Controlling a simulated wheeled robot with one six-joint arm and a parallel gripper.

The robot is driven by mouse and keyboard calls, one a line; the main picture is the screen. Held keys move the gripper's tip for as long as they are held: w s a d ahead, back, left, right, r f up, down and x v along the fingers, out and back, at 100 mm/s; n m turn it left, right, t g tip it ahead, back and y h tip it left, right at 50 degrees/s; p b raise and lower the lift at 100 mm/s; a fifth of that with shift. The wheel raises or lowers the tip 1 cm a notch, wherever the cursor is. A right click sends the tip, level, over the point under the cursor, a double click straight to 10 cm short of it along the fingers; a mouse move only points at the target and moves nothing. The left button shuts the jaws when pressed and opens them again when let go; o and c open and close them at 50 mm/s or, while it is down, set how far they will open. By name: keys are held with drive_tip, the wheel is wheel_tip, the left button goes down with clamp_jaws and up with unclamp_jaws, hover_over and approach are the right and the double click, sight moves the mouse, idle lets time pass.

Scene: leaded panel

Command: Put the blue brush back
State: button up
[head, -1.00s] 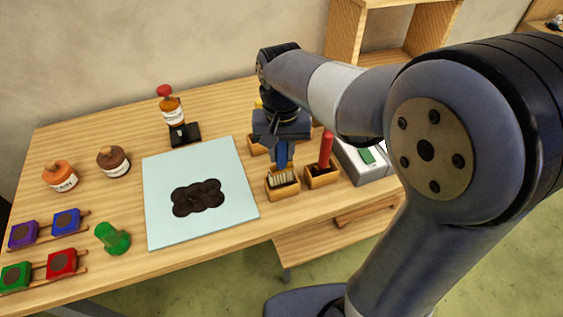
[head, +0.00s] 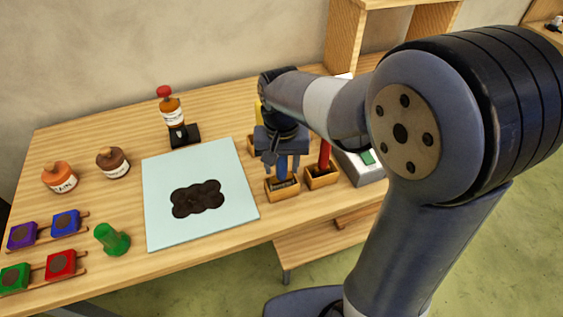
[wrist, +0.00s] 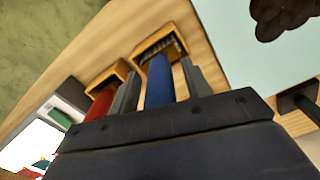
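The blue brush (head: 282,171) stands in a small wooden holder (head: 283,195) at the right of the mat, bristles down inside it. My gripper (head: 283,165) is right above the holder, around the blue handle. In the wrist view, the blue handle (wrist: 159,84) lies between the two fingers of my gripper (wrist: 161,72), with a gap showing on each side, so the gripper is open. The holder's rim (wrist: 140,48) shows beyond the handle. The top of the handle is hidden by the gripper.
A red-handled brush (head: 324,157) stands in the neighbouring holder (head: 322,180), close on the right. A yellow item (head: 258,112) is partly hidden behind my gripper. The pale mat (head: 165,225) with a dark panel (head: 197,198) lies left. A grey box (head: 362,172) is further right.

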wheel_tip(320, 180, up, 12)
drive_tip(key=shift+r+p, duration=0.2)
drive_tip(key=shift+p, duration=0.15)
idle(0.5)
